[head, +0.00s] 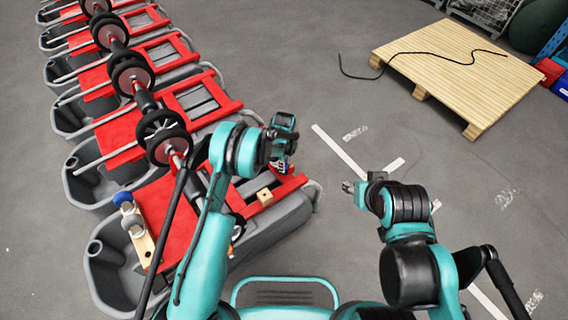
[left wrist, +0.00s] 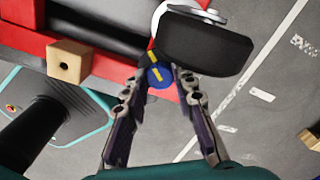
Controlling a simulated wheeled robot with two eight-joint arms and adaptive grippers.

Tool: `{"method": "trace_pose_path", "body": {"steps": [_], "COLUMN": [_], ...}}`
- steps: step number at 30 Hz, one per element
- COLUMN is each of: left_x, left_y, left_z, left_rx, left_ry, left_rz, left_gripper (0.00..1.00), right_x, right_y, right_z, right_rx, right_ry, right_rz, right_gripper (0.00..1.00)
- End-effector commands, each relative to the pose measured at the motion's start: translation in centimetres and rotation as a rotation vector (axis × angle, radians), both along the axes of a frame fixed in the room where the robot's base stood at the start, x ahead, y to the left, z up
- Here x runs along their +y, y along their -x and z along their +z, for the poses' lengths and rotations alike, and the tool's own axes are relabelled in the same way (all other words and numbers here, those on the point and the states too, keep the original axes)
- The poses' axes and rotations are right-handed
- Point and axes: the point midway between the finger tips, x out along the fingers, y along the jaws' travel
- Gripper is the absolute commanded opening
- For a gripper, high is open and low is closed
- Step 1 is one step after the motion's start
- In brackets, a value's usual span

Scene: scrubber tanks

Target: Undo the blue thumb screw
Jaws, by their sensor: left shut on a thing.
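The blue thumb screw (left wrist: 157,77), a round blue head with a yellow stripe, shows in the left wrist view at the edge of the red frame. My left gripper (left wrist: 159,71) has its two fingertips on either side of the screw and is shut on it. In the head view my left gripper (head: 281,165) is over the right end of the nearest red and grey tank unit, and the screw is mostly hidden there. My right gripper (head: 352,187) is above the bare floor to the right; its finger opening is too small to read.
A wooden block (left wrist: 70,61) sits on the red frame near the screw. A black roller-shaped part (left wrist: 205,43) is close beside my left fingers. Several more tank units (head: 90,115) stand in a row. A wooden pallet (head: 455,70) with a black cable lies at the back right.

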Motion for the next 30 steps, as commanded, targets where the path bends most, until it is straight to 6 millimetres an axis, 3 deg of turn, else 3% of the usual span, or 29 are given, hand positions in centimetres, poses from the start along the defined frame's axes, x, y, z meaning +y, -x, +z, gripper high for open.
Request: {"method": "trace_pose_path", "body": {"steps": [15,30], "left_x": [0.0,0.0], "left_y": [0.16,0.22], "left_z": [-0.15,-0.18], "left_rx": [0.001,0.003], "left_ry": [0.0,0.0], "left_rz": [0.444,0.625], "left_gripper": [0.0,0.0], "right_x": [0.0,0.0], "right_y": [0.01,0.0], "right_z": [-0.04,-0.05], "right_rx": [0.0,0.0], "right_ry": [0.0,0.0], "right_rz": [0.0,0.0], "right_gripper": [0.4,0.4]}}
